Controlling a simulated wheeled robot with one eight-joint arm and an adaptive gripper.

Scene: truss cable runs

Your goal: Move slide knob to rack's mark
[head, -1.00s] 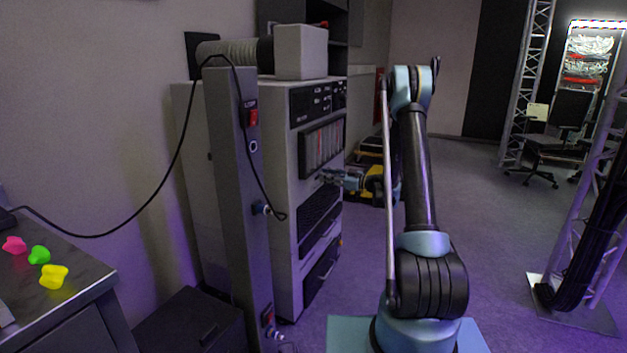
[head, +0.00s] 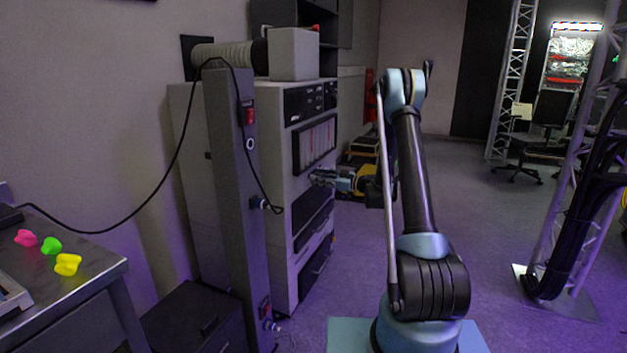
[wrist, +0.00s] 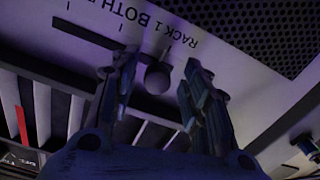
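The rack (head: 281,140) is a pale cabinet left of my arm in the head view. My gripper (head: 318,178) is at its front face, small and partly dark there. In the wrist view my gripper (wrist: 160,70) is open, with one finger on each side of a round dark knob (wrist: 158,78). A gap shows between the knob and each finger. Dark lines (wrist: 88,38) show on the strip left of the knob; I cannot tell which is the mark.
A perforated dark panel (wrist: 260,25) and pale slats with a red strip (wrist: 22,125) flank the knob's strip. A grey post (head: 236,200) with a hanging black cable stands left of the rack. A desk (head: 95,262) is at left.

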